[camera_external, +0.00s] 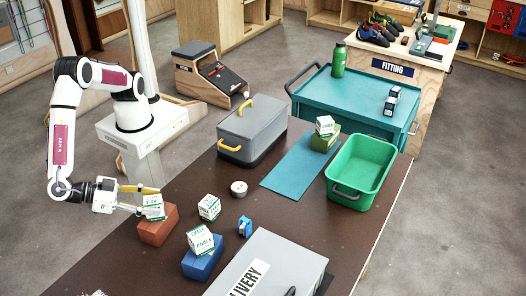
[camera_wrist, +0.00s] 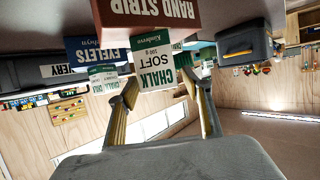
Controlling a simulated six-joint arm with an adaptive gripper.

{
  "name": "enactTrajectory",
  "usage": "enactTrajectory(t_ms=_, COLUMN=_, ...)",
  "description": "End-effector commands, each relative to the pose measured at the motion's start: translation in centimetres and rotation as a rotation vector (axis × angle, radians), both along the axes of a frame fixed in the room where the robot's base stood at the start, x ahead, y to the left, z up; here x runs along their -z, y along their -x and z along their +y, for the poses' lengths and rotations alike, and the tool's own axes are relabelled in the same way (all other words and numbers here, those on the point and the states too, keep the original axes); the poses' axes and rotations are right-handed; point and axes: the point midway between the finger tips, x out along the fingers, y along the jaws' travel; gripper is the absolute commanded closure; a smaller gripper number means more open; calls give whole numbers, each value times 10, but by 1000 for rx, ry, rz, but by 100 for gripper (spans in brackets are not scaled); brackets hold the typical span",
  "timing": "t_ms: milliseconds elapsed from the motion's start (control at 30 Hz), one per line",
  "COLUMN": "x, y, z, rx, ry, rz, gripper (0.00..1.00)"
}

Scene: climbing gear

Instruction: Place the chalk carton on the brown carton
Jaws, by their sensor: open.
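A white chalk carton with green lettering (camera_external: 153,206) rests on top of the brown carton (camera_external: 157,230) at the table's left side. In the wrist view the picture is inverted; this chalk carton (camera_wrist: 155,68) appears against the brown carton (camera_wrist: 150,14). My gripper (camera_external: 152,199) is open at the chalk carton. In the wrist view my open gripper (camera_wrist: 158,86) has a finger toward each side of the chalk carton. Whether the fingers touch it, I cannot tell.
Another chalk carton (camera_external: 209,207) stands on the table (camera_external: 140,262). One (camera_external: 201,240) sits on a blue carton (camera_external: 203,264) and one (camera_external: 325,125) on a green carton (camera_external: 324,142). A round tin (camera_external: 239,188), grey toolbox (camera_external: 252,130), green bin (camera_external: 340,190) and grey delivery box (camera_external: 275,270) stand nearby.

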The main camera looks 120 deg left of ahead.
Motion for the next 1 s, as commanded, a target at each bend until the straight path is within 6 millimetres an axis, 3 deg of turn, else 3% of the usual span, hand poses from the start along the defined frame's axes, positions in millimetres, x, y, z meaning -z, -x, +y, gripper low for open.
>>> enactTrajectory(t_ms=600, x=-33, y=56, z=-57, rx=2, ry=2, rz=-1, gripper=50)
enactTrajectory(t_ms=1000, x=-43, y=74, z=-74, rx=0, ry=0, rz=0, gripper=50)
